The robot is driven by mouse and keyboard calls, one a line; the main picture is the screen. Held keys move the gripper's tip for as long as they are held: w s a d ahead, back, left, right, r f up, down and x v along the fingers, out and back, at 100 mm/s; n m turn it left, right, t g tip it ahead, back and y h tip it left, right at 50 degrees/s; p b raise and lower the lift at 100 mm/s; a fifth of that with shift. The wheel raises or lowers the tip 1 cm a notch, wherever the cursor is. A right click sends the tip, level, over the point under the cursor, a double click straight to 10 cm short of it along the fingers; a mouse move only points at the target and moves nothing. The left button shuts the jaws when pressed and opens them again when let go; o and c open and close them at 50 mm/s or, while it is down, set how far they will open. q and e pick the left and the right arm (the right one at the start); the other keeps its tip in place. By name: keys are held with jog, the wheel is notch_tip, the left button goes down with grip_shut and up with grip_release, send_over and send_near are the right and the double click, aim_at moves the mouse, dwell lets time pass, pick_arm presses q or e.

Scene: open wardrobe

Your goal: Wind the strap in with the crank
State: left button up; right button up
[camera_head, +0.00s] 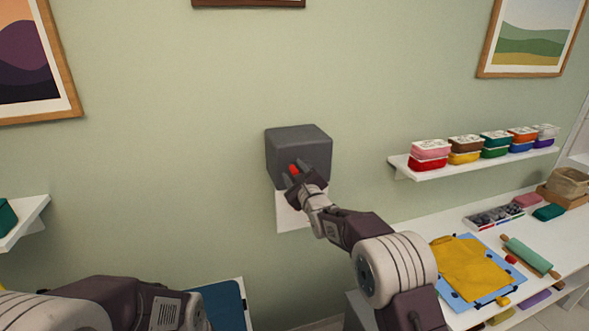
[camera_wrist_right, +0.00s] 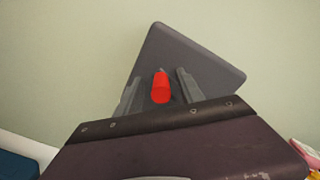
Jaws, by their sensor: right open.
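A grey box (camera_head: 300,143) is fixed on the green wall in the middle of the head view, and a white strap (camera_head: 291,212) hangs below it. The red handle of the crank (camera_head: 294,169) shows at the front of the box. My right gripper (camera_head: 293,176) is open at the box, with its fingers on either side of the red handle. In the right wrist view the red handle (camera_wrist_right: 160,87) stands between the two fingers, with gaps on both sides, and the grey box (camera_wrist_right: 190,58) is behind it. My left gripper is not in view; only part of my left arm shows at lower left.
A shelf (camera_head: 480,160) with several coloured containers is on the wall to the right. Below it a white table (camera_head: 490,228) holds a yellow cloth (camera_head: 470,270), a rolling pin (camera_head: 530,256) and trays. The wall around the box is clear.

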jog(key=shift+s+d, duration=0.1)
jog(key=shift+d, duration=0.05)
jog(key=shift+c, duration=0.4)
grip_shut()
